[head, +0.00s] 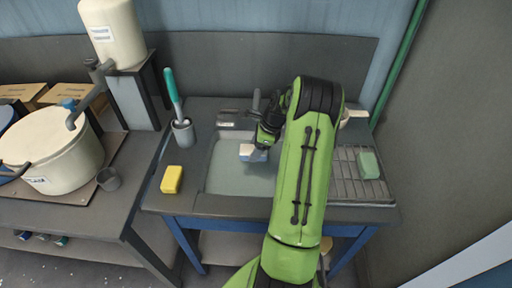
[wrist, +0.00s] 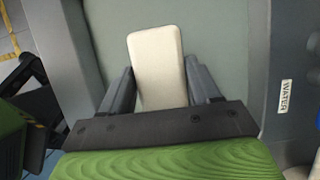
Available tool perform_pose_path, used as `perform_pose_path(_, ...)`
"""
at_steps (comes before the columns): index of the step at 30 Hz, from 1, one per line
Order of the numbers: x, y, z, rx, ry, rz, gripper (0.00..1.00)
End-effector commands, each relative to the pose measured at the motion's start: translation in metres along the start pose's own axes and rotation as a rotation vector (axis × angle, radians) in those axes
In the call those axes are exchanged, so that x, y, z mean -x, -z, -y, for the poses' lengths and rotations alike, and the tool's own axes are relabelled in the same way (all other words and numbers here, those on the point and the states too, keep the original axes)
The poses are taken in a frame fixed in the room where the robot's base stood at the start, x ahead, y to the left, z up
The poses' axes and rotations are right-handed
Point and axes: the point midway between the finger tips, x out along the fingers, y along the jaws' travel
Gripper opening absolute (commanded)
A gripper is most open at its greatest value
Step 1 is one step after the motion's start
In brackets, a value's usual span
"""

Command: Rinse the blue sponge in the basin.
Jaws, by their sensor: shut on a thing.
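My gripper (head: 256,147) is shut on the blue sponge (head: 250,155), over the back part of the basin (head: 228,183). The sponge shows a whitish face and some pale blue in the head view. In the wrist view only its cream face (wrist: 158,65) shows, upright between the two fingers (wrist: 160,95), with the basin's grey-green inside behind it. I cannot tell whether the sponge touches the water. My arm hides the right part of the basin.
A yellow sponge (head: 172,179) lies left of the basin. A green sponge (head: 369,165) lies on the ribbed drainboard (head: 350,185) at right. A holder with a teal-handled brush (head: 183,132) stands at back left. A large pot (head: 60,160) is on the left table.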

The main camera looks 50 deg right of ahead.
Motion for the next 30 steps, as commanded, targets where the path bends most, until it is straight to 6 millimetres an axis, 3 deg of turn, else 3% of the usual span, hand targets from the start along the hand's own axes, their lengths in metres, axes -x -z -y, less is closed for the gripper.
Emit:
perform_pose_path(3,-0.02,0.009,0.0,-0.001,0.0,0.0,0.31)
perform_pose_path(30,-0.112,0.047,0.0,-0.002,-0.002,0.0,0.31)
